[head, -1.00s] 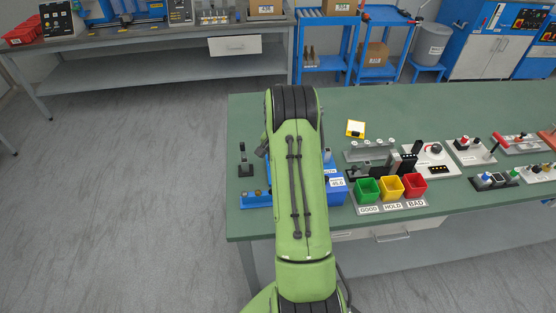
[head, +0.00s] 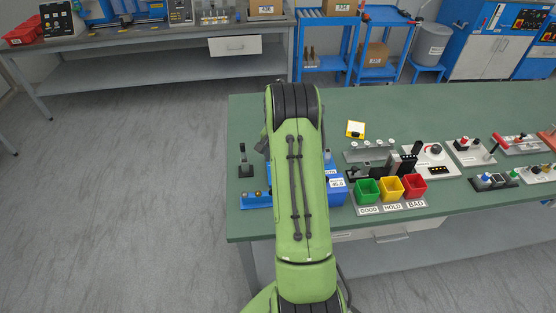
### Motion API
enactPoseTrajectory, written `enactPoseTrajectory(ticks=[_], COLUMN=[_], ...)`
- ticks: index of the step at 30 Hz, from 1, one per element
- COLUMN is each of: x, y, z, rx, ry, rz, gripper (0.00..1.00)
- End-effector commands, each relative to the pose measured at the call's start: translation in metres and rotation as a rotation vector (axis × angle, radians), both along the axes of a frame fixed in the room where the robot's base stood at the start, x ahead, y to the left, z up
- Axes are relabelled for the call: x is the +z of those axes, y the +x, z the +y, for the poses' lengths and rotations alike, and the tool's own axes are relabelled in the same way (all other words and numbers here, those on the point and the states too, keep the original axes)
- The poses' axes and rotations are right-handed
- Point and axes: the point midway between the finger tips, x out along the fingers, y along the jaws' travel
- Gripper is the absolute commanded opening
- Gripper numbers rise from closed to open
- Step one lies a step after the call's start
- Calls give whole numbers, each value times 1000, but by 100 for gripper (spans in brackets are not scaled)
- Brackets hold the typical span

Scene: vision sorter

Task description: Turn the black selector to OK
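A white panel (head: 421,163) on the green bench carries a round black knob (head: 434,149). It may be the black selector, but its markings and pointer are too small to read, and I cannot make out an OK label. My green arm stands upright in the middle of the picture and hides part of the bench. My gripper is not visible; the arm blocks the view behind it, so its distance from any knob cannot be told.
Green, yellow and red bins (head: 392,187) labelled GOOD, HOLD and BAD stand at the bench's front. A blue device (head: 337,190) is partly behind my arm. A black upright piece (head: 243,160) stands at left. Small panels with knobs and levers fill the right side.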

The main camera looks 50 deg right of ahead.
Motion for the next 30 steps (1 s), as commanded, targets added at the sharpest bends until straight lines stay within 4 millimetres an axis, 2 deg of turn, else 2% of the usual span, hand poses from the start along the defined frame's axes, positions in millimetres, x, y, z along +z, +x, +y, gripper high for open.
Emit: enactPoseTrajectory(ticks=[1,9,15,19,30], x=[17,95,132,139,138], y=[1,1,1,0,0], z=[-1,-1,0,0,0], rx=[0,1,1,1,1], ry=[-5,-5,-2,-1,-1], rz=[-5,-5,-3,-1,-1], gripper=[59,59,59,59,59])
